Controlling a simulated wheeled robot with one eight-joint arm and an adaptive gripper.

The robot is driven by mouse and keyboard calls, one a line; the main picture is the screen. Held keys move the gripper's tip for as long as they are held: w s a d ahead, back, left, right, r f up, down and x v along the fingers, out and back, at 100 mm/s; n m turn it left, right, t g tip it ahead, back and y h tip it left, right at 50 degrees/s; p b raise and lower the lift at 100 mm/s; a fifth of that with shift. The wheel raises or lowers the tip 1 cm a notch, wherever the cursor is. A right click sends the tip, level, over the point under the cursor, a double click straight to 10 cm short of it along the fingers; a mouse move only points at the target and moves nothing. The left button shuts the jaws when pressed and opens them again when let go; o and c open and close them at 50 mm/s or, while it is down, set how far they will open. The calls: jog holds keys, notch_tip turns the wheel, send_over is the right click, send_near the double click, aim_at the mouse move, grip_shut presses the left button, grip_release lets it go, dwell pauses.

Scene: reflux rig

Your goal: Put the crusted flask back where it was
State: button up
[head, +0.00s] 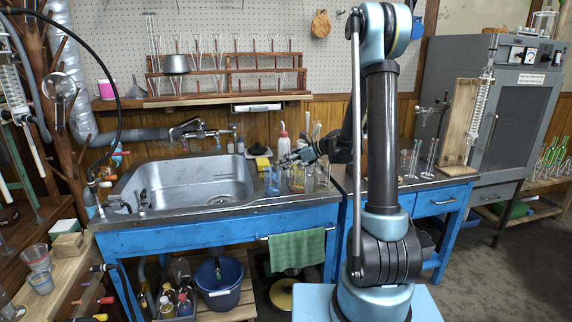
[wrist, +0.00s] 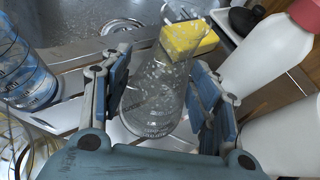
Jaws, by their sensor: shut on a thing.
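The crusted flask (wrist: 155,98) is clear conical glass with whitish specks on its wall, and it sits between the two blue-padded fingers of my gripper (wrist: 160,85) in the wrist view. My gripper is shut on it. In the head view my gripper (head: 297,157) is at the counter, just right of the sink, among glassware and bottles. The held flask is hard to pick out there. Whether its base touches the counter I cannot tell.
A blue-tinted beaker (wrist: 27,72) is left of the fingers. A yellow sponge (wrist: 188,38) is behind the flask. White bottles (wrist: 262,58) crowd the right side. The steel sink (head: 190,184) lies left of my gripper. A wooden rack (head: 228,72) hangs above.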

jog(key=shift+f, duration=0.35)
jog(key=o, duration=1.3)
jog(key=shift+o, duration=0.2)
notch_tip(320, 180, up, 10)
jog(key=s+d+f+n+t+h, duration=0.1)
jog(key=s+d+n+t+h, duration=0.2)
jog(key=s+d+n+h, duration=1.5)
jog(key=s+d+f+n+g+y, duration=0.2)
jog(key=s+f, duration=0.3)
jog(key=s, duration=0.6)
jog(key=s+d+f+n+g+y, duration=0.2)
jog(key=s+d+f+y, duration=0.2)
jog(key=s, duration=0.7)
notch_tip(320, 180, down, 2)
jog(key=shift+s+g, duration=0.3)
jog(key=shift+s, duration=0.05)
